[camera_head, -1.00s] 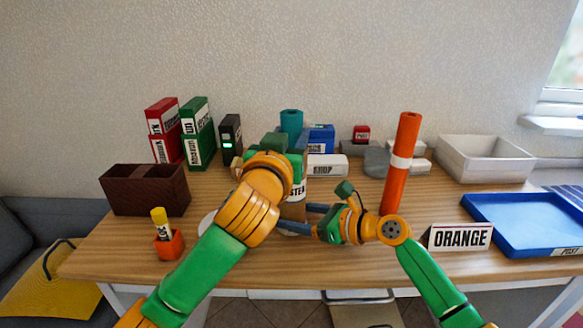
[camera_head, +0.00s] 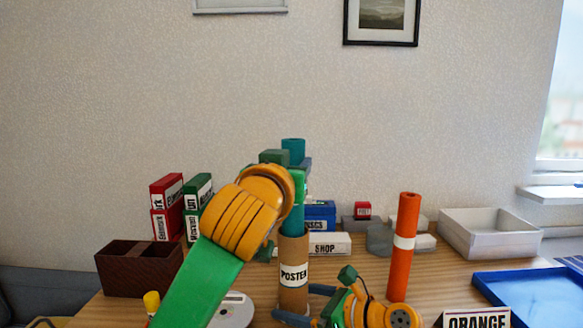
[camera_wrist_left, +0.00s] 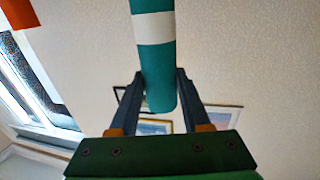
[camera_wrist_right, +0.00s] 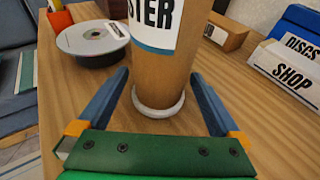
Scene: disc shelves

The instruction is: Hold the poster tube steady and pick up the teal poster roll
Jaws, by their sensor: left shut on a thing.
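The teal poster roll (camera_head: 293,150) stands upright above the brown poster tube (camera_head: 294,272). My left gripper (camera_wrist_left: 161,82) is shut on the roll; its white band and one end show in the left wrist view. In the head view the left hand hides the roll's middle. The roll's lower part meets the tube's mouth; how deep it sits inside I cannot tell. The tube stands upright on the table, and its base shows in the right wrist view (camera_wrist_right: 158,75). My right gripper (camera_wrist_right: 160,85) has its spread fingers either side of the tube, low down.
An orange roll (camera_head: 403,250) stands upright to the right, close to my right arm. A disc (camera_wrist_right: 92,40) lies left of the tube. A shop box (camera_head: 328,244), red and green binders (camera_head: 197,205), a brown box (camera_head: 138,268), a white bin (camera_head: 490,235) and a blue tray (camera_head: 520,300) surround it.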

